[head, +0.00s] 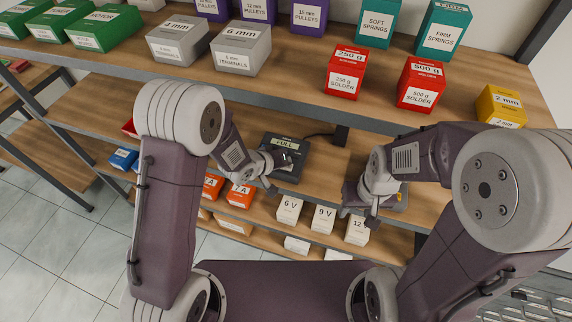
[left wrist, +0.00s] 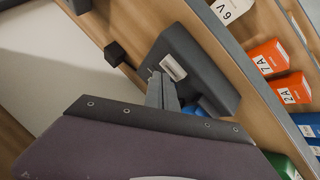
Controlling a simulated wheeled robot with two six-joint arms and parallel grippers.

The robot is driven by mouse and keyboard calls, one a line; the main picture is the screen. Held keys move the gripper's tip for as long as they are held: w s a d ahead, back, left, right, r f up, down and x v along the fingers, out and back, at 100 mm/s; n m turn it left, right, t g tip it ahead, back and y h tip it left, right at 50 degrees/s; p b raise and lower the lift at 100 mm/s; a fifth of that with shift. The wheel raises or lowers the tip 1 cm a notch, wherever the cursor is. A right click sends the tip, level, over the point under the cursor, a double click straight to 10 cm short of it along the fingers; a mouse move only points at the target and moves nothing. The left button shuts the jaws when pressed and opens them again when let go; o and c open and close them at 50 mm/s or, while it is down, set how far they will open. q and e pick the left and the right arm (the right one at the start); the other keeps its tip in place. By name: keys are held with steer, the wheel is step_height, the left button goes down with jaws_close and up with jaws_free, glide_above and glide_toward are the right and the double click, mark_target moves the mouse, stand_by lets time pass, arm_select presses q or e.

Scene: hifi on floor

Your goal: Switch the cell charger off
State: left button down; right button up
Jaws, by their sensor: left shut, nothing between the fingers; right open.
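The cell charger (head: 292,173) is a dark grey box on the middle shelf. Its lit display (head: 286,145) reads FULL. In the left wrist view the charger (left wrist: 205,68) is tilted across the picture, with a pale rectangular part (left wrist: 172,67) on its face. My left gripper (head: 283,160) is shut and empty, with its tips at the charger's face. In the left wrist view its fingers (left wrist: 160,90) end just beside the pale part; I cannot tell whether they touch. A blue piece (left wrist: 195,109) shows partly behind the fingers. My right gripper (head: 371,216) is open and empty, right of the charger.
A black block (head: 340,134) with a cable stands behind the charger. Red solder boxes (head: 345,82) and several other boxes fill the shelf above. White voltage boxes (head: 289,208) and orange boxes (head: 240,194) stand on the shelf below. The upper shelf's edge overhangs the charger's shelf.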

arm_select(q)
steer(key=shift+f, duration=0.1)
stand_by(0.3)
steer(key=shift+f+b, duration=0.3)
steer(key=shift+f, duration=0.05)
steer(key=shift+r+p, duration=0.45)
steer(key=shift+p, duration=0.1)
steer(key=shift+r, duration=0.1)
step_height(320, 180, up, 6)
steer(key=p, duration=0.6)
